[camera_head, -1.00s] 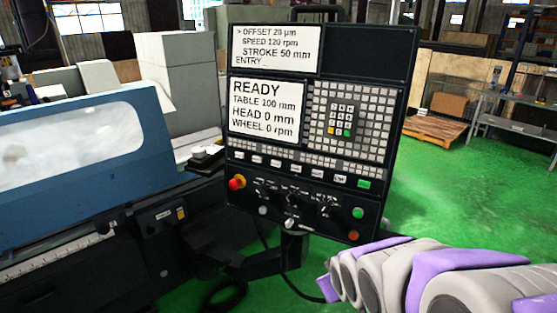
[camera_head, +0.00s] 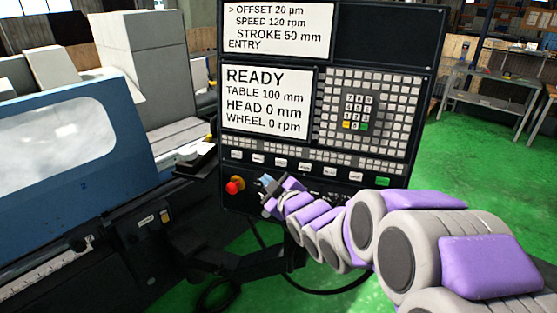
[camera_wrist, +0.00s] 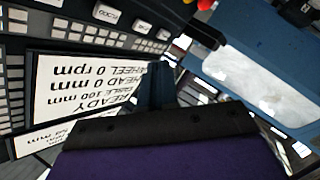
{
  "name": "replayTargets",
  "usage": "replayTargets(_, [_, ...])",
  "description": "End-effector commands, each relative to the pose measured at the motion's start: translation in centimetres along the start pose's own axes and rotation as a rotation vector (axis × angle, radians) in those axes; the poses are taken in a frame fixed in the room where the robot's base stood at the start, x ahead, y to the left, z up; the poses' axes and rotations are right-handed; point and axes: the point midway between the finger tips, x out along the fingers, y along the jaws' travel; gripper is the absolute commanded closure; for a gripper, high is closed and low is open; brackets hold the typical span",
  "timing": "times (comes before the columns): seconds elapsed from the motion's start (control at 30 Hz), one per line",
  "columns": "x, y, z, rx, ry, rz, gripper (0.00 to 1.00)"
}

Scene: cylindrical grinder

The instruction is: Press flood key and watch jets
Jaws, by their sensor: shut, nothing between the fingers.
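The control panel (camera_head: 428,60) fills the middle of the head view, with a row of white keys under its screens. In the wrist view, turned over, one white key (camera_wrist: 108,14) carries small lettering that looks like FLOOD. It seems to be the third key from the left (camera_head: 280,163) in the head view. My gripper (camera_head: 267,183) is shut and empty, in front of the panel just below the key row; I cannot tell whether it touches. The wrist view shows its dark fingers (camera_wrist: 163,80). No jets show behind the pale grinder window (camera_head: 60,140).
The red emergency stop (camera_head: 235,185) sits close to the left of my gripper. The screen (camera_head: 266,102) reads READY, WHEEL 0 rpm. The blue grinder guard (camera_head: 122,115) stands at left. Green floor (camera_head: 450,165) is clear at right.

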Motion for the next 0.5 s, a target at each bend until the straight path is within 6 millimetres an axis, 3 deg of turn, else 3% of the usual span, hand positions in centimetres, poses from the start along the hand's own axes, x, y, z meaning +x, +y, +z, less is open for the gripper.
replayTargets(0.5, [0.86,-0.11,-0.28,-0.006,0.010,0.001,1.00])
